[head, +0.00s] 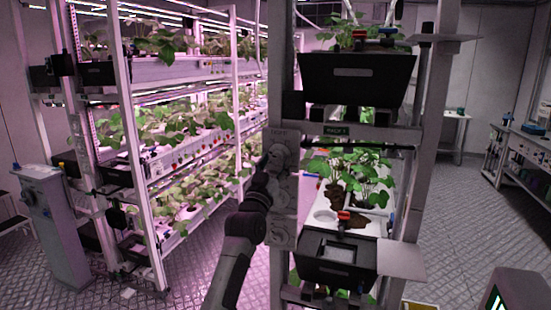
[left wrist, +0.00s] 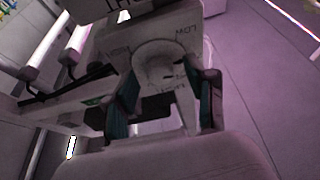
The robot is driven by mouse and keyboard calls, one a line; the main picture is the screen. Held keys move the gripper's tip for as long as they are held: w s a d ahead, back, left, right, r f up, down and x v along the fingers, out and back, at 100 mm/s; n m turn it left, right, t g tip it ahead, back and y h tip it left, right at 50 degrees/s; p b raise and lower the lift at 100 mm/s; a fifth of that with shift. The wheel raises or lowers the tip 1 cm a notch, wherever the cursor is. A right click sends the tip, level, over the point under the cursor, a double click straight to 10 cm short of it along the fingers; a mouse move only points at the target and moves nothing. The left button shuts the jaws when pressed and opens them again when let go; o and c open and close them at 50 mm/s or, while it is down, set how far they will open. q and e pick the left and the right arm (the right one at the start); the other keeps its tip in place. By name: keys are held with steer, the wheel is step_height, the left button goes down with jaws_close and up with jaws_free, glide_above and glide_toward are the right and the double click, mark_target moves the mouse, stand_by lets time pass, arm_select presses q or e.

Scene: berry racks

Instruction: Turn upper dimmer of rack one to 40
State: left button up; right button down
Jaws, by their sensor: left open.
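A light grey dimmer panel (head: 284,195) is fixed on the near rack's upright (head: 279,60) in the head view. Its upper dimmer knob (head: 281,155) is partly covered by my left gripper (head: 268,165). A lower dimmer (head: 283,235) sits further down. In the left wrist view, the round dimmer knob (left wrist: 157,68) shows, with "LOW" and other dark lettering around it. My left gripper (left wrist: 170,85) is open, with one finger on each side of the knob. I cannot tell whether the fingers touch it. The dial's exact setting is not legible. My right gripper is not in view.
Black bins (head: 357,97) and a shelf of leafy plants (head: 350,175) stand right of the panel. A long plant rack (head: 150,120) fills the left. A grey pedestal (head: 52,215) stands far left. The floor (head: 465,240) on the right is clear.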

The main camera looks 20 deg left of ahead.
arm_select(q)
steer(key=shift+w, duration=0.2)
jaws_close()
steer(key=shift+m, duration=0.3)
